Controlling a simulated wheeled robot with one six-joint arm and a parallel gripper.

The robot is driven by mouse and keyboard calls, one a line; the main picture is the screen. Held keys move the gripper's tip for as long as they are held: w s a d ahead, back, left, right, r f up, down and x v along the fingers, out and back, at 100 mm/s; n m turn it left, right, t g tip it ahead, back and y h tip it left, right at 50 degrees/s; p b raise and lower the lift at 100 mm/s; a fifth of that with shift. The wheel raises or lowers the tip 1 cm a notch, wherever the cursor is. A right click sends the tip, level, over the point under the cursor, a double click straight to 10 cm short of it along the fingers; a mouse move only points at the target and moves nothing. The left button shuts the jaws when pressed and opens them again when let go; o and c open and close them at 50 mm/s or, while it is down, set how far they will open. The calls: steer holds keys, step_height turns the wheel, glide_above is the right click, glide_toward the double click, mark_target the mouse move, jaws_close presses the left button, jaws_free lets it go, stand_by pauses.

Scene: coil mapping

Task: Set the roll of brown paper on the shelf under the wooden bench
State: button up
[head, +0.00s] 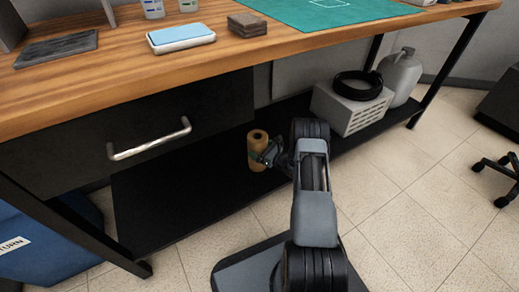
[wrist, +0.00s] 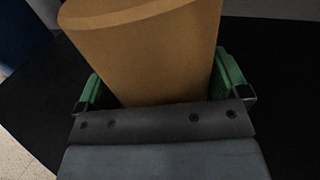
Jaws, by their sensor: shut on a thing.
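The roll of brown paper (head: 257,151) is upright between the fingers of my gripper (head: 267,155). In the wrist view the roll (wrist: 150,60) fills the space between the green fingertips of my gripper (wrist: 160,88), and its lower part is hidden by the gripper body. The wooden bench (head: 130,70) runs across the head view. Its black lower shelf (head: 180,205) lies beneath it, and the roll appears over the shelf near its front edge. I cannot tell whether the roll's base touches the shelf.
A grey vented box (head: 350,108) with a black coil (head: 358,85) on it and a grey jug (head: 400,76) stand on the shelf's right part. A drawer with a metal handle (head: 150,140) hangs above the shelf's left. The shelf left of the roll is bare.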

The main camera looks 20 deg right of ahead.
steer(key=o, duration=0.9)
steer(key=shift+r, duration=0.1)
steer(key=p+v, duration=0.3)
steer(key=v, duration=0.9)
